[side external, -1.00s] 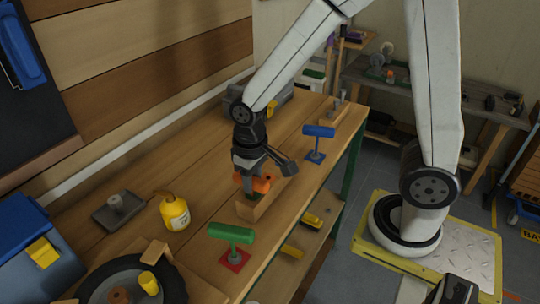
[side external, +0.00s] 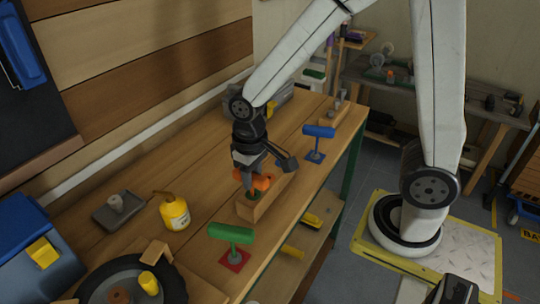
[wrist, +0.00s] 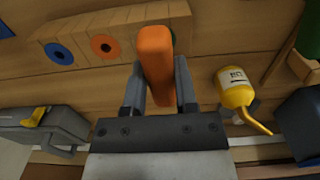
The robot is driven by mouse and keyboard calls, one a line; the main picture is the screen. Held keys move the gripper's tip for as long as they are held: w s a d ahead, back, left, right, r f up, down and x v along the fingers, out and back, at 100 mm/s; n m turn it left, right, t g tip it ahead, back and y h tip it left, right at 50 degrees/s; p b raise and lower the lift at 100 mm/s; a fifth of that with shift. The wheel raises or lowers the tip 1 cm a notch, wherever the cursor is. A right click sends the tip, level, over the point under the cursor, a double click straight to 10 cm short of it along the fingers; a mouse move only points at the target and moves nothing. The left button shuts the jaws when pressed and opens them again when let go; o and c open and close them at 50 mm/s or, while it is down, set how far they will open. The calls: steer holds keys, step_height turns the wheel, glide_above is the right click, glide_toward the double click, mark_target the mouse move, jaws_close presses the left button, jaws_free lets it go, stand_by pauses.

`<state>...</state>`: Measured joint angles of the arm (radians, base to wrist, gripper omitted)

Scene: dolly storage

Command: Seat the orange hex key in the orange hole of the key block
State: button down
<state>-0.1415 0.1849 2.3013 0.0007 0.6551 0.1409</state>
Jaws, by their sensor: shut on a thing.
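The orange hex key shows as an orange handle (wrist: 155,60) held between the two fingers of my gripper (wrist: 160,85). In the side external view the handle (side external: 262,181) is above the near part of the wooden key block (side external: 268,203). My gripper (side external: 246,180) is shut on it. The key's shaft and tip cannot be made out. In the wrist view the block (wrist: 80,35) shows a blue-ringed hole (wrist: 59,53) and an orange-ringed hole (wrist: 105,46). The handle appears to the right of the orange hole and covers part of the block behind it.
A green-handled key (side external: 231,233) stands on a red base in front of the block. A blue-handled key (side external: 318,132) stands beyond it. A yellow oil bottle (side external: 174,212) and a grey tray (side external: 121,210) are to the left. Bare bench lies between bottle and block.

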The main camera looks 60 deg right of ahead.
steer(key=shift+r, duration=1.15)
stand_by(0.4)
steer(key=shift+r, duration=2.05)
steer(key=c, duration=1)
jaws_free()
jaws_close()
steer(key=shift+d, duration=0.1)
steer(key=d, duration=0.6)
steer(key=shift+d, duration=0.15)
